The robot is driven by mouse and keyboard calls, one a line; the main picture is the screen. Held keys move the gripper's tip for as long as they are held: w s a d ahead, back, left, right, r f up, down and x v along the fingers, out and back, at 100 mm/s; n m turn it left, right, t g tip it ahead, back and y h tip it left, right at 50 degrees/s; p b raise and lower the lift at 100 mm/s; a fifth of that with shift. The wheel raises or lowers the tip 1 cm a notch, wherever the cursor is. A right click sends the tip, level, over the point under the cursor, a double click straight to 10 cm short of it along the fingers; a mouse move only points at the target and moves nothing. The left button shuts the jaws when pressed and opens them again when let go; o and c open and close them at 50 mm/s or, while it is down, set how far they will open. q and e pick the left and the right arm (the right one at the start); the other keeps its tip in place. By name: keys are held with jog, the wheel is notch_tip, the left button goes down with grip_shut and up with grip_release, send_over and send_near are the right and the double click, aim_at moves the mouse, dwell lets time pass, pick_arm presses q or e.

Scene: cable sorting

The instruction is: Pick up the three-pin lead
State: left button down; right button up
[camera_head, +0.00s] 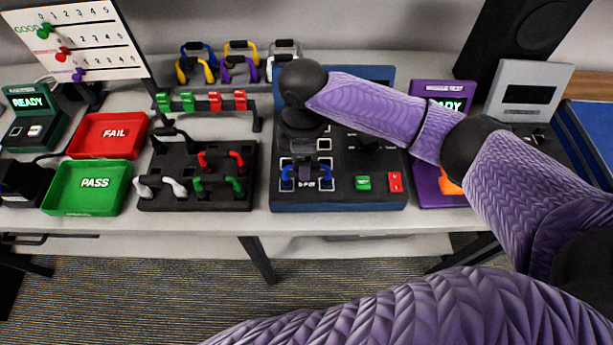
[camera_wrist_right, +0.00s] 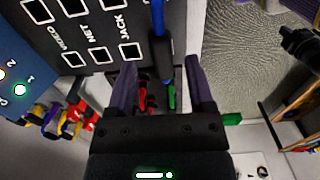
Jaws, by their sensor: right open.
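My right gripper (camera_wrist_right: 160,63) is open, with its two dark purple fingers apart. A blue lead (camera_wrist_right: 157,30) shows upright in the gap between the fingers in the wrist view; contact cannot be told. In the head view a blue lead (camera_head: 287,173) sits across the lower sockets of the blue test panel (camera_head: 336,200), just below my right wrist. Red (camera_head: 238,158), green (camera_head: 236,183) and white (camera_head: 178,187) leads lie on the black tray (camera_head: 152,204). Pin counts are too small to read, so I cannot tell which is the three-pin lead. My left gripper is out of view.
A green PASS bin (camera_head: 92,205) and a red FAIL bin (camera_head: 85,143) stand left of the tray. A rack (camera_head: 212,117) with red and green clips and several coloured leads (camera_head: 238,62) stand behind. A purple READY unit (camera_head: 428,190) is right of the panel.

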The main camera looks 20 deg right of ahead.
jog(key=f, duration=0.2)
jog(key=f+b, duration=0.1)
jog(key=f, duration=0.1)
jog(key=shift+s+d+f, duration=0.2)
jog(key=shift+f, duration=0.15)
grip_shut()
